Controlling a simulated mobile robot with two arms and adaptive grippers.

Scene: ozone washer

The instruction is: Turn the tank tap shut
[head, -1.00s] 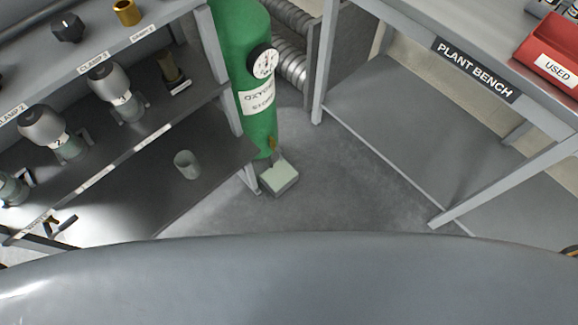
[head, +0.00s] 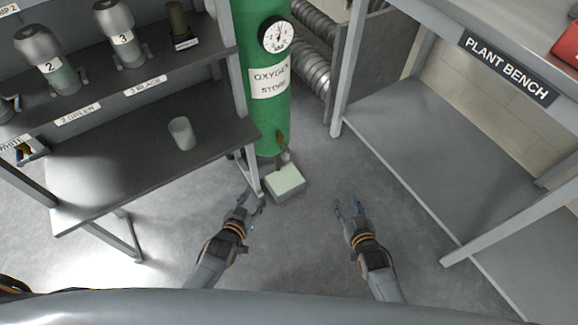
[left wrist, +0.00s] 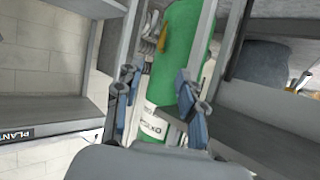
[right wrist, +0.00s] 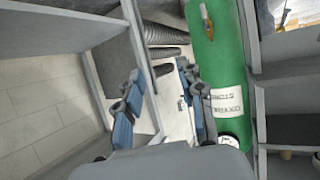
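The green tank (head: 262,110) labelled "OXYGEN STORE" stands upright between the shelf and the bench. Its tap has a brass-coloured lever (head: 281,138) low on the tank, above a pale box (head: 285,182). The lever also shows in the left wrist view (left wrist: 166,38) and the right wrist view (right wrist: 206,20). My left gripper (head: 251,199) is open and empty, below and left of the tap in the head view, near the shelf leg. My right gripper (head: 350,208) is open and empty, below and right of the tap. Neither touches the tap.
A dark shelf unit (head: 100,165) at left holds a cup (head: 182,133) and numbered bottles. A round gauge (head: 277,35) sits on the tank. The plant bench (head: 420,130) stands at right, with ribbed ducts (head: 313,70) behind.

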